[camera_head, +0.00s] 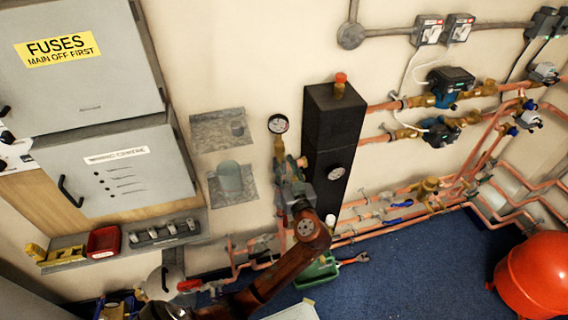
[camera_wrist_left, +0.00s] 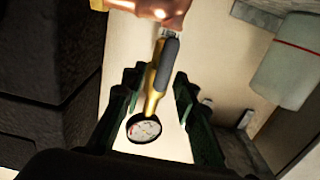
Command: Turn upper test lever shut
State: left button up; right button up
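The upper test lever (camera_wrist_left: 167,62) has a grey handle and lies along a brass valve body (camera_wrist_left: 152,92) in the left wrist view. A round dial gauge (camera_wrist_left: 143,129) sits at the end of that brass piece, and a copper pipe (camera_wrist_left: 150,8) is at its other end. The gauge (camera_head: 278,124) also shows in the head view, left of the black box. My left gripper (camera_wrist_left: 156,88) is open, with one dark finger on each side of the lever and brass body. I see no clear contact. In the head view my left gripper (camera_head: 290,172) hides the lever. My right gripper is out of view.
A tall black box (camera_head: 333,140) stands close to the right of my left gripper. Copper pipes and pumps (camera_head: 448,84) run along the wall to its right. Grey electrical cabinets (camera_head: 115,170) are at left. A red round vessel (camera_head: 535,278) stands on the blue floor.

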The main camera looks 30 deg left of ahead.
pick_arm(q)
jog(key=shift+w+a, duration=0.15)
grip_shut()
dwell(0.4)
